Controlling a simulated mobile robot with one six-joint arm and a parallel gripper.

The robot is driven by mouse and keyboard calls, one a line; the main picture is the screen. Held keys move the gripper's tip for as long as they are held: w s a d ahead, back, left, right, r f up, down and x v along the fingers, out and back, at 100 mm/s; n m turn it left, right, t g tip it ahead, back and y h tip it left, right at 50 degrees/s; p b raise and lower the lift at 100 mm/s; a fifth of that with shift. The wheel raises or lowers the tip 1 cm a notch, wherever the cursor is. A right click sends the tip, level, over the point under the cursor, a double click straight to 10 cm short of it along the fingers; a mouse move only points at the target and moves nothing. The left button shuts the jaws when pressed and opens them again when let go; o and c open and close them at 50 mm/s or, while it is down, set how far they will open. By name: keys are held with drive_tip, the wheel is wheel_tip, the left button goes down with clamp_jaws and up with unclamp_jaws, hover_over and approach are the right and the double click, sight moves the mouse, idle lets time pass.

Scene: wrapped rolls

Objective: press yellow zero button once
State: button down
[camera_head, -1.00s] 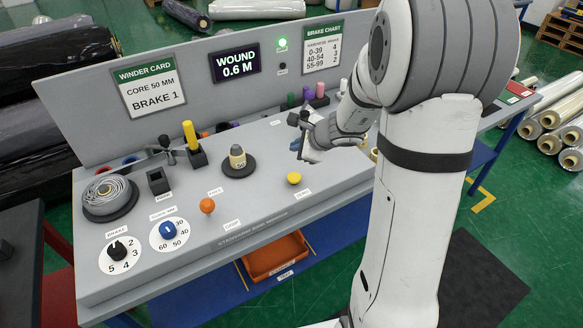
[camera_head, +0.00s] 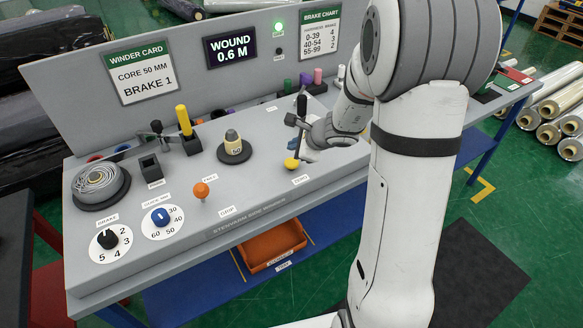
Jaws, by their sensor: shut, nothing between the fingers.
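The yellow button (camera_head: 291,163) sits on the grey console top, at its front right, with a small label beside it. My gripper (camera_head: 298,151) is shut and empty, pointing down with its fingertips right at the button and partly covering its back side. I cannot tell whether the tips touch it or are just above. The display (camera_head: 231,49) on the back panel reads WOUND 0.6 M.
An orange knob (camera_head: 201,190), a grey-yellow cone marked 50 (camera_head: 233,146), a yellow-handled lever (camera_head: 184,120), a wound grey roll (camera_head: 98,182) and two dials stand left on the console (camera_head: 250,195). A green lamp (camera_head: 279,25) is lit. An orange tray (camera_head: 272,246) is below.

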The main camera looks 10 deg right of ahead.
sight(291, 161)
drive_tip(key=shift+f+b, duration=1.25)
drive_tip(key=shift+f, duration=0.3)
drive_tip(key=shift+f, duration=0.15)
idle(0.7)
drive_tip(key=shift+f+b, duration=0.3)
drive_tip(key=shift+b, duration=0.35)
drive_tip(key=shift+f+b, duration=0.9)
drive_tip(key=shift+b, duration=0.1)
idle(0.7)
drive_tip(key=shift+r, duration=0.1)
drive_tip(key=shift+r+p, duration=1.05)
drive_tip(key=shift+r, duration=0.25)
wheel_tip(291, 161, up, 5)
drive_tip(key=p, duration=0.4)
